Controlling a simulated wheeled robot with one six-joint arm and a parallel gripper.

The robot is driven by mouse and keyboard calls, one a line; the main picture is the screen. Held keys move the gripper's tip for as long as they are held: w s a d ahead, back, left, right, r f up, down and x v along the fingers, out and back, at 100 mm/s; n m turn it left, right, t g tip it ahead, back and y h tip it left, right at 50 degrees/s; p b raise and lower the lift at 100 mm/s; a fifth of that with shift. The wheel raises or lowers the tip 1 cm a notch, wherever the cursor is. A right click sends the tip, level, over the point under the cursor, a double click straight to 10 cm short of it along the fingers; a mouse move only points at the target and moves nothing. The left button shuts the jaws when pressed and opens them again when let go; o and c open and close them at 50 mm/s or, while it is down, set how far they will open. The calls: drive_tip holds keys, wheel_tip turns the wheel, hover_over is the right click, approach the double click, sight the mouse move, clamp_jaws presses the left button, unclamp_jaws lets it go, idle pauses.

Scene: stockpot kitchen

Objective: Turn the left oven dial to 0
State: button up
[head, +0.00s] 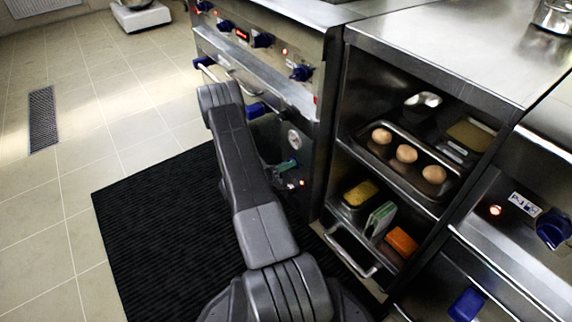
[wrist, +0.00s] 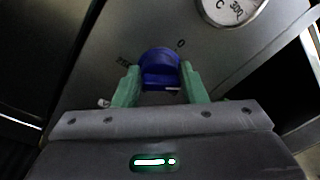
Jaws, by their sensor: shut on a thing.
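The left oven dial (wrist: 160,64) is a blue knob on the steel oven panel (wrist: 105,75). In the wrist view it sits between the two green fingers of my gripper (wrist: 161,86), which is shut on it from both sides. A 0 mark is printed above right of the dial, and another mark, too small to read surely, is at its left. A short white strip shows at the dial's lower right; I cannot tell whether it is the pointer. In the head view my gripper (head: 287,166) is at the oven's front, and the dial is hidden.
A round temperature gauge (wrist: 230,8) is just above right of the dial. A handle bar (head: 228,88) with blue ends crosses the oven front. An open shelf unit (head: 400,185) with eggs stands right. Another blue dial (head: 553,228) is farther right. A black mat (head: 150,240) covers the floor.

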drive_tip(key=n, duration=0.6)
drive_tip(key=shift+w+f+n+t+p, duration=0.1)
drive_tip(key=shift+f+n+t+p, duration=0.05)
drive_tip(key=shift+n+t+p, duration=0.2)
drive_tip(key=n, duration=0.5)
drive_tip(key=shift+f+t+h, duration=0.1)
drive_tip(key=shift+t+h, duration=0.15)
drive_tip(key=shift+h, duration=0.05)
drive_tip(key=shift+n, duration=0.35)
drive_tip(key=o, duration=1)
drive_tip(key=shift+p, duration=0.3)
drive_tip(key=p+v, duration=0.3)
drive_tip(key=v, duration=1.1)
drive_tip(key=shift+d, duration=0.1)
drive_tip(key=shift+d, duration=0.1)
drive_tip(key=b+x, duration=0.3)
drive_tip(key=x, duration=1)
drive_tip(key=shift+w+d, duration=0.15)
drive_tip(key=shift+d, duration=0.1)
